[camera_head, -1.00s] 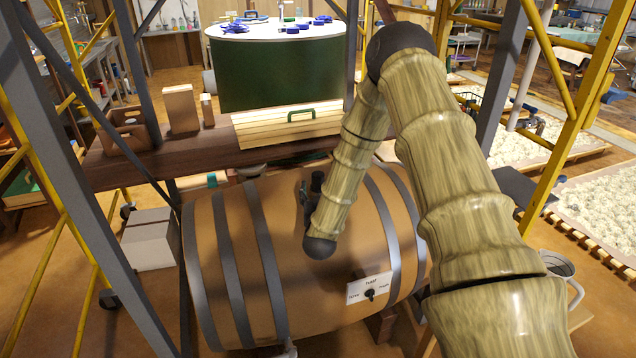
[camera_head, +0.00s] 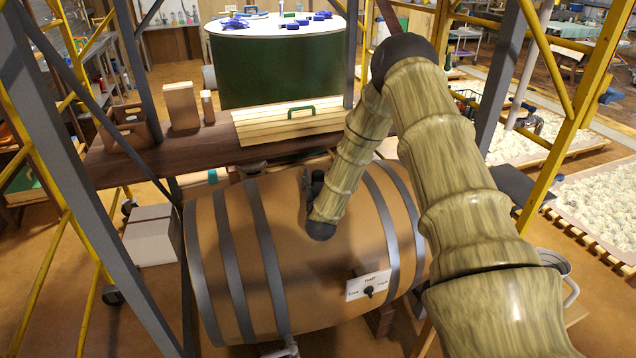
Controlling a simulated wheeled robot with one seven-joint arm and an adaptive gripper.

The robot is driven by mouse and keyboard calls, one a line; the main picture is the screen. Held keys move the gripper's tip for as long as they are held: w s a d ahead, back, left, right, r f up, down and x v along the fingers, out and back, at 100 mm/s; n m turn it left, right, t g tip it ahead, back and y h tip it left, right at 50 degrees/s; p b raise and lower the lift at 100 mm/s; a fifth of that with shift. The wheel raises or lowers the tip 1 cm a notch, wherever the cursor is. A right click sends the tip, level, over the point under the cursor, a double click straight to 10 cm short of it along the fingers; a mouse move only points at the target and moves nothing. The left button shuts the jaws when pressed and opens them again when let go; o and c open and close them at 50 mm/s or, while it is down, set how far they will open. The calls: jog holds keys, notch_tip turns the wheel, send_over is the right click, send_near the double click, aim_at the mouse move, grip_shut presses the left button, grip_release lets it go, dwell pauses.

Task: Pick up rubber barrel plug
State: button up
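A large wooden barrel (camera_head: 290,290) with dark grey hoops lies on its side below the shelf. My bamboo-textured arm reaches over it from the right. My gripper (camera_head: 308,205) is at the top of the barrel, a dark shape mostly hidden behind the arm's last link. I cannot tell whether its fingers are open or shut. The rubber barrel plug is not visible; the gripper and arm cover the part of the barrel around them.
A brown shelf (camera_head: 185,158) behind the barrel holds a slatted wooden box (camera_head: 270,125) with a green handle, a wooden block (camera_head: 181,106) and a crate (camera_head: 128,128). A label with a dark knob (camera_head: 369,291) is on the barrel front. Yellow and grey scaffold posts stand on both sides.

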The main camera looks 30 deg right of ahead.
jog(key=c, duration=0.7)
